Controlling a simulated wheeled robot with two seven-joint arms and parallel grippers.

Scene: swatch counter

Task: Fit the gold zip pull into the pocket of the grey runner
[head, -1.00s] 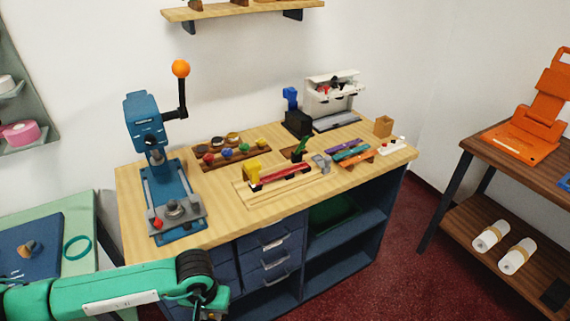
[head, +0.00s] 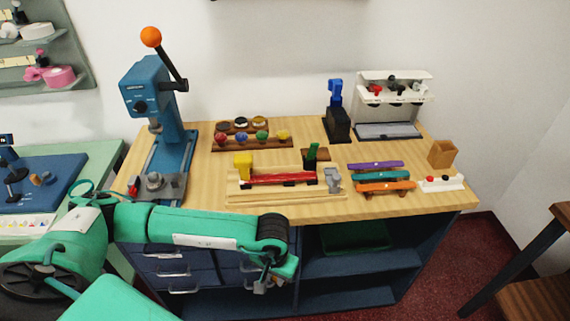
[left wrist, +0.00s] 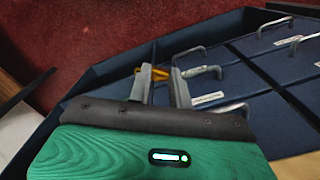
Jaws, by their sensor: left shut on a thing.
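My left gripper (head: 264,281) hangs in front of the counter, below its top edge and in front of the dark blue cabinet. In the left wrist view the fingers (left wrist: 159,82) are shut on a small gold piece, the gold zip pull (left wrist: 158,73), which shows only partly between the tips. The grey runner (head: 333,181) stands at the right end of the red strip (head: 280,179) on a wooden board, up and to the right of my gripper. Its pocket is too small to make out. My right gripper is not in view.
A blue lever press (head: 162,110) stands at the left of the counter. Behind the board is a rack of coloured knobs (head: 240,138). Purple, teal and orange strips (head: 381,176) lie to its right. Drawer handles (left wrist: 270,27) stick out near my left gripper.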

